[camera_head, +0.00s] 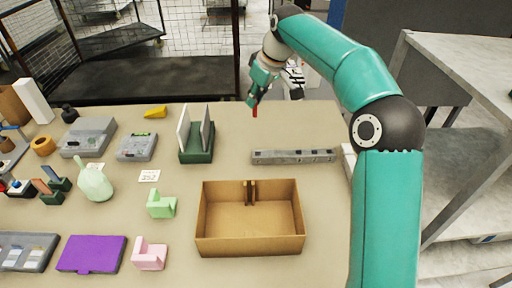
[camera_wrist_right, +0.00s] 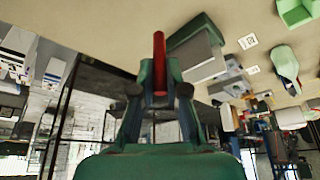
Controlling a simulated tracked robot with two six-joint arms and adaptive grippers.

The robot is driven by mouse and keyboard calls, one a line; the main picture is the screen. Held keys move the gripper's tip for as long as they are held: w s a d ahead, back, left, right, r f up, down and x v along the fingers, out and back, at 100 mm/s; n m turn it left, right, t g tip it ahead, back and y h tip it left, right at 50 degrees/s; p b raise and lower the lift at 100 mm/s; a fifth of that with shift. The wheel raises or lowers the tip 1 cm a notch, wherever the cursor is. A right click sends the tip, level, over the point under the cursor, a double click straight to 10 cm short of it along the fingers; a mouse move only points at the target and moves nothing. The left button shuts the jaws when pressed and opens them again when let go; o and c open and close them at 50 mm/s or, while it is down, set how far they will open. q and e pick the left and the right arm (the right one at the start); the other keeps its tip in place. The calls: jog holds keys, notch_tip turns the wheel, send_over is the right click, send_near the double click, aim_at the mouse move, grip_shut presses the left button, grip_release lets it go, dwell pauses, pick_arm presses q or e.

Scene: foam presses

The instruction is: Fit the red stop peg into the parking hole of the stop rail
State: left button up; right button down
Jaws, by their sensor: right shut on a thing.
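The red stop peg (camera_head: 255,111) is held in my right gripper (camera_head: 256,100), above the far part of the table. In the right wrist view the red peg (camera_wrist_right: 159,62) sticks out between the two fingers of the right gripper (camera_wrist_right: 160,85), which are shut on it. The grey stop rail (camera_head: 293,157) lies on the table, below and to the right of the peg, apart from it. Small dark holes show on its top, but I cannot tell which is the parking hole. My left gripper is not in view.
An open cardboard box (camera_head: 250,244) stands in front of the rail. A dark green holder with upright plates (camera_head: 197,155) stands left of the rail. Green (camera_head: 161,204) and pink (camera_head: 150,254) blocks lie further left. The table right of the box is mostly clear.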

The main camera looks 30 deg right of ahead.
send_over(255, 151)
jog(key=s, duration=0.2)
notch_tip(255, 151, down, 12)
jog(key=f, duration=0.5)
jog(key=shift+w+d, duration=0.1)
jog(key=shift+w, duration=0.15)
jog(key=shift+f, duration=0.1)
jog(key=c, duration=1.2)
grip_release()
jog(key=shift+r, duration=0.2)
